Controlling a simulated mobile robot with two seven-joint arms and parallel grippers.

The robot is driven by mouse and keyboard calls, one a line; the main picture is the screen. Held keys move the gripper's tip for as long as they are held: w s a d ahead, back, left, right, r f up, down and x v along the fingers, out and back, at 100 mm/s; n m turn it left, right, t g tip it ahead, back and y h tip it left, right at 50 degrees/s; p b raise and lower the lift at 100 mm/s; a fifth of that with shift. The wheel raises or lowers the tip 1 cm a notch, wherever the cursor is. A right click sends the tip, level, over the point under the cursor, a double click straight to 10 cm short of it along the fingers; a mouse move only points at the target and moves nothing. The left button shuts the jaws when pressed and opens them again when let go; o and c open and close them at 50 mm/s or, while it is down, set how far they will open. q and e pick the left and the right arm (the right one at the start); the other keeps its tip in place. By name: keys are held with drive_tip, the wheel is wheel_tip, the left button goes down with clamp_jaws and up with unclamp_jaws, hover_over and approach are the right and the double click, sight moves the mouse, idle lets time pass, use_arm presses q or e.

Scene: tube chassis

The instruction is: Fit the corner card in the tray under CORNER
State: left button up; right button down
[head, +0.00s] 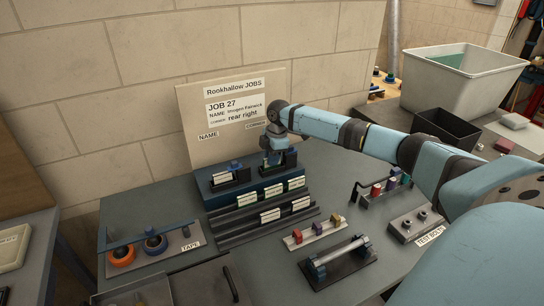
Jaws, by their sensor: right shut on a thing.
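A tan board (190,110) headed Rookhallow JOBS stands at the back. It reads JOB 27, a name line, and corner: rear right. Labels NAME (208,135) and CORNER (256,126) are at its foot. Below NAME, a dark tray (232,184) holds a white card (221,178). Below CORNER is a second dark tray (290,160). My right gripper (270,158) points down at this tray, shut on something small. Its fingers hide most of it, so I cannot tell how it sits in the tray. My left gripper is out of view.
Several white cards stand in the stepped dark rack (240,229) in front. Tape rolls (121,256) are at left. A roller stand (338,262), small coloured blocks (317,228) and a test bolt plate (421,222) are at right. A grey bin (455,85) stands behind.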

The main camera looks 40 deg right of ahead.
drive_tip(key=shift+f, duration=0.15)
drive_tip(key=c, duration=1.1)
unclamp_jaws()
drive_tip(key=r, duration=0.4)
drive_tip(key=d+r, duration=0.1)
drive_tip(key=r, duration=0.4)
drive_tip(key=d+r, duration=0.1)
drive_tip(key=r, duration=0.3)
drive_tip(key=shift+s+r+b, duration=0.3)
drive_tip(key=shift+r+b, duration=0.1)
